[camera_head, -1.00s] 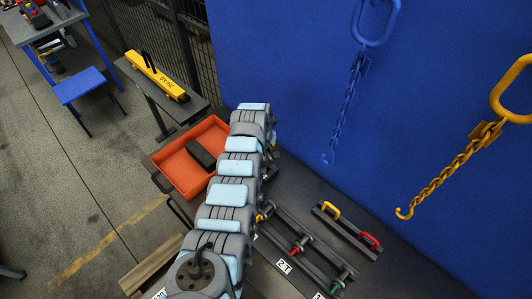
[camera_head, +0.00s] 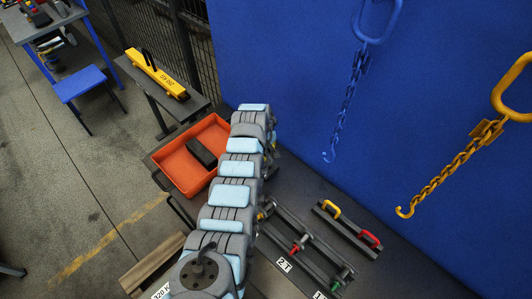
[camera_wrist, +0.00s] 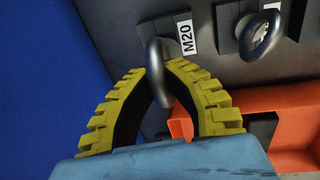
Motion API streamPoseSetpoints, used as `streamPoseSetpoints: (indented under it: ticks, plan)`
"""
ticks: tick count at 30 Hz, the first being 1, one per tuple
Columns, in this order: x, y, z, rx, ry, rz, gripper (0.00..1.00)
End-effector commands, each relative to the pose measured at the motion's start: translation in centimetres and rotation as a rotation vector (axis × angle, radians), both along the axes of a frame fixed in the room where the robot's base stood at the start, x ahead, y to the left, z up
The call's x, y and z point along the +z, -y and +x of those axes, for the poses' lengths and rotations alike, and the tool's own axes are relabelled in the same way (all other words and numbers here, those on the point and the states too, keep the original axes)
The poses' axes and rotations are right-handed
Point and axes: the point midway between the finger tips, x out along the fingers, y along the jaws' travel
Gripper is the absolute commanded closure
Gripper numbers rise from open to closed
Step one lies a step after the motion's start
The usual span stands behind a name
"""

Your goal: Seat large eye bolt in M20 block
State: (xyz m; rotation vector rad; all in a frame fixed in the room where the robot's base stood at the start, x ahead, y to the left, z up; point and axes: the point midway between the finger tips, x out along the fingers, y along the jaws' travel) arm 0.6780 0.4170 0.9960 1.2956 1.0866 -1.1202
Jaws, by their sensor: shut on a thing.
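In the wrist view my gripper (camera_wrist: 158,68) has its two yellow ribbed fingers closed around the grey metal ring of the large eye bolt (camera_wrist: 154,55). The dark M20 block (camera_wrist: 164,27), with a white "M20" label on its right, lies just beyond the ring. The ring's far end overlaps the block in the picture. The shank and the hole are hidden, so I cannot tell how deep the bolt sits. In the head view my arm covers the gripper, the bolt and the block.
A second eye bolt (camera_wrist: 262,38) stands in a block to the right. An orange tray (camera_wrist: 285,105) is close to my right finger; the head view shows it left of my arm (camera_head: 178,172). Shackle racks (camera_head: 345,230) and hanging chains (camera_head: 440,175) are at right.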

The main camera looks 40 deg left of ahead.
Motion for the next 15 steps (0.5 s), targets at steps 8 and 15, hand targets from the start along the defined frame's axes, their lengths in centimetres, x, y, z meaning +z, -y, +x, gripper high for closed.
streamPoseSetpoints:
  ticks: [8,15]
  plan:
    - [-0.7,0.0,0.1,-0.001,0.001,0.0,1.0]
    - [-1.2,0.1,0.1,-0.001,0.001,0.0,1.0]
